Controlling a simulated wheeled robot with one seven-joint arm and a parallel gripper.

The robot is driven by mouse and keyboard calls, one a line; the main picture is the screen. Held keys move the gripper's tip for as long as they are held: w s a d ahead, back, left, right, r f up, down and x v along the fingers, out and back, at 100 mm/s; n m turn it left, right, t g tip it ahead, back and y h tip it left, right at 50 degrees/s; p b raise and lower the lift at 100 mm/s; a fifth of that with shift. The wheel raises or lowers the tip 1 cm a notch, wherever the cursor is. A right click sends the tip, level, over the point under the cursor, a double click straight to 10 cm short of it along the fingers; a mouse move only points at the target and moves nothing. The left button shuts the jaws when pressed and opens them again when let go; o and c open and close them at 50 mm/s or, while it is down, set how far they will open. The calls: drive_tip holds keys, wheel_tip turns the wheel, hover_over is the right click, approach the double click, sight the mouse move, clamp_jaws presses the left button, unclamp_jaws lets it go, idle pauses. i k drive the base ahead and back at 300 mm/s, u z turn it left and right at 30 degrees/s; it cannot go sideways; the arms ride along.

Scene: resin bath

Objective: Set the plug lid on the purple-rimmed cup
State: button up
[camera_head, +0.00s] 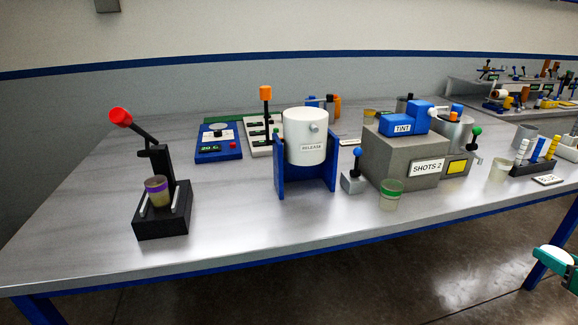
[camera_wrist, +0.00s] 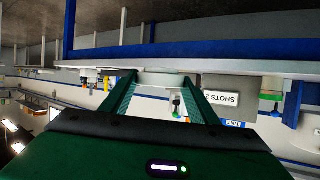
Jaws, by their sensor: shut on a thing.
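The purple-rimmed cup (camera_head: 157,192) stands upright on the base of a black press with a red-knobbed lever at the left of the table in the head view. My gripper (camera_wrist: 161,82) is shut on a pale round piece, which looks like the plug lid (camera_wrist: 161,76), held between the fingertips in the wrist view. In the head view the lid (camera_head: 552,257) shows at the right edge, off the front of the table and far from the cup. Most of my gripper is outside that view. The purple-rimmed cup cannot be made out in the wrist view.
A green-rimmed cup (camera_head: 391,196) stands near the table's front edge. A white pot (camera_head: 305,140) in a blue stand and a grey SHOTS 2 block (camera_head: 402,160) occupy the middle. The table (camera_head: 235,235) is clear between the press and the blue stand's front.

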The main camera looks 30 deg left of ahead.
sight(157, 182)
drive_tip(key=u, duration=0.05)
drive_tip(key=k, duration=1.05)
drive_tip(key=u, duration=0.75)
drive_tip(key=i, duration=1)
drive_tip(key=z, duration=0.05)
